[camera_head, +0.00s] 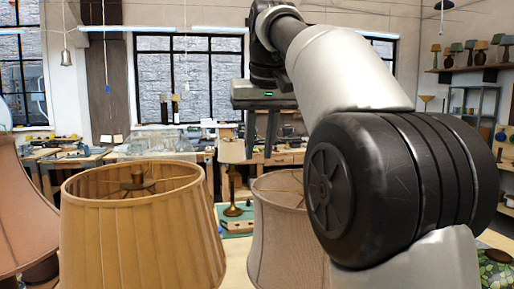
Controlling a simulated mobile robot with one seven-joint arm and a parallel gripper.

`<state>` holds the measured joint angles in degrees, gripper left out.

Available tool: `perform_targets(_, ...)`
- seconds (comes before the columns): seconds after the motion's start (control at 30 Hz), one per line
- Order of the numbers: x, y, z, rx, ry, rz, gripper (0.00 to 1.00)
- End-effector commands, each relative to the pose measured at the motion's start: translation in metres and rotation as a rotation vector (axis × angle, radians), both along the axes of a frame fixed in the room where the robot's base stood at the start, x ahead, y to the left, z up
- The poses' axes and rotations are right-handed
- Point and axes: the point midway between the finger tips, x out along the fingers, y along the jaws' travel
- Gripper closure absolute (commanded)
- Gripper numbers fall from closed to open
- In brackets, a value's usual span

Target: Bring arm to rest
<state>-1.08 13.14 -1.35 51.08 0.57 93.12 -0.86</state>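My arm fills the right half of the head view, raised and bent. My gripper (260,150) hangs from its far end, fingers pointing down. A gap shows between the two fingers and nothing is held there. It is above and beyond the lampshades, in front of the far workbenches. A small lamp (232,193) with a pale shade and a brass-coloured base stands just left of and below the gripper in the picture. I cannot tell how far apart they are in depth.
A large pleated tan lampshade (140,235) stands in front, with a pinkish shade (22,215) to its left. Another beige shade (283,240) is partly behind my arm. Cluttered workbenches (290,158) run below the windows. Lamps line a wall shelf (475,70) at right.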

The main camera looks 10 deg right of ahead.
Motion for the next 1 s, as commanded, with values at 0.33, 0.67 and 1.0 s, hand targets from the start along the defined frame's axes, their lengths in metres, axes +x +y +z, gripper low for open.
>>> perform_targets(0.33,-0.067,-0.002,-0.032,0.006,-0.028,-0.005,0.76)
perform_targets(0.67,-0.191,-0.002,-0.153,0.006,-0.074,-0.011,0.76)
perform_targets(1.0,-0.26,-0.002,-0.251,0.003,-0.099,-0.014,0.76)
